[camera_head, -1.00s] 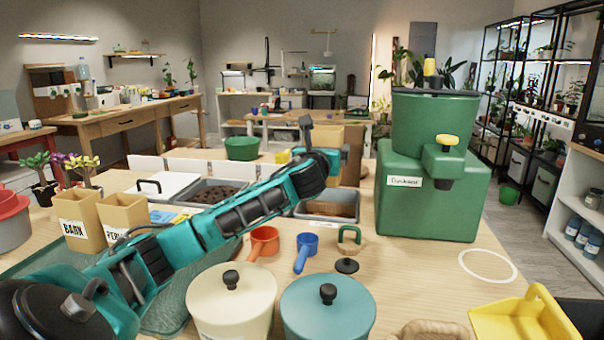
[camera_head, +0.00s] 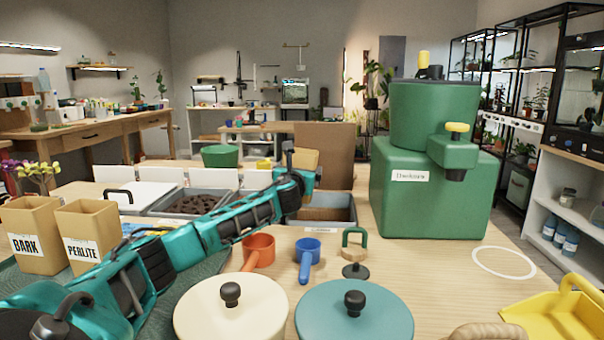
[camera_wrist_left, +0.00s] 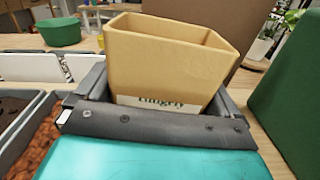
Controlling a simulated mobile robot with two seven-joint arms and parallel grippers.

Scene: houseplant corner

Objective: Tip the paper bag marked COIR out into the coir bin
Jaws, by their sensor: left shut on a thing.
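My right gripper is out of view.
Another grey bin (camera_head: 160,207) with brown chunks stands left. Bags marked BARK (camera_head: 35,222) and PERLITE (camera_head: 92,222) stand at far left. A big green machine (camera_head: 425,200) stands right of the bin. Orange (camera_head: 259,249) and blue (camera_head: 308,252) scoops lie in front.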

